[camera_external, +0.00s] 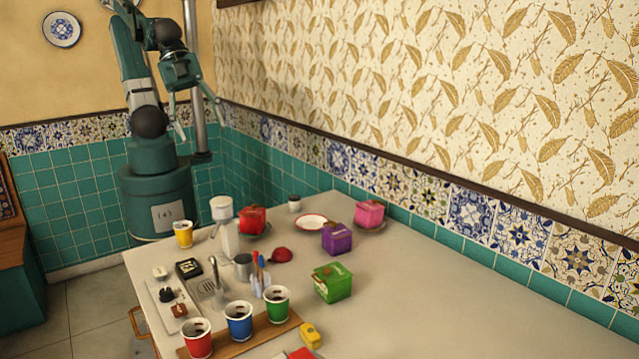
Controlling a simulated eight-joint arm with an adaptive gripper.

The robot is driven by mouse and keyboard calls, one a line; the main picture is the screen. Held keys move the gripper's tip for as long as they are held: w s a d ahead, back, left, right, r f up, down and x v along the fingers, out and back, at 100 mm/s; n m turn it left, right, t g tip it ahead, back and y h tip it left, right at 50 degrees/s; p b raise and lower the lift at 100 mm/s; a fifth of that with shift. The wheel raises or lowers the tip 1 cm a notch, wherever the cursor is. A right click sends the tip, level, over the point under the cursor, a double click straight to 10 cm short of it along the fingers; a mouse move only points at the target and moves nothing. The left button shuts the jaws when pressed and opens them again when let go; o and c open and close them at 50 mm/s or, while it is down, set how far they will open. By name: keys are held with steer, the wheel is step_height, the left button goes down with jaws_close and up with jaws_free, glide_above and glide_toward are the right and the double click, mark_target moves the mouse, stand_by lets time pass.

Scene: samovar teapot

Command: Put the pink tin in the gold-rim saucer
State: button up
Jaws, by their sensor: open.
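The pink tin (369,213) stands at the back of the table and seems to rest on a greyish saucer (381,226), mostly hidden under it. An empty white saucer with a reddish or gold rim (312,221) lies to its left; the rim colour is hard to tell at this size. A red tin (252,219) sits on another dark saucer (265,232). My gripper (198,115) is open and empty, raised high beyond the table's far left end, well away from the tin and the saucers.
A purple tin (336,238) stands between the white saucer and the pink tin, nearer the camera. A green tin (332,282), several cups (239,320), a white dispenser (224,230) and a small jar (295,204) also stand on the table. The right side of the table (480,290) is clear.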

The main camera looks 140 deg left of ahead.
steer(key=s+d+f+n+t+h, duration=0.1)
steer(key=s+d+n, duration=0.2)
steer(key=s+d, duration=0.2)
steer(key=shift+s+d+f, duration=0.15)
steer(key=shift+s+d, duration=0.2)
steer(key=shift+s, duration=0.25)
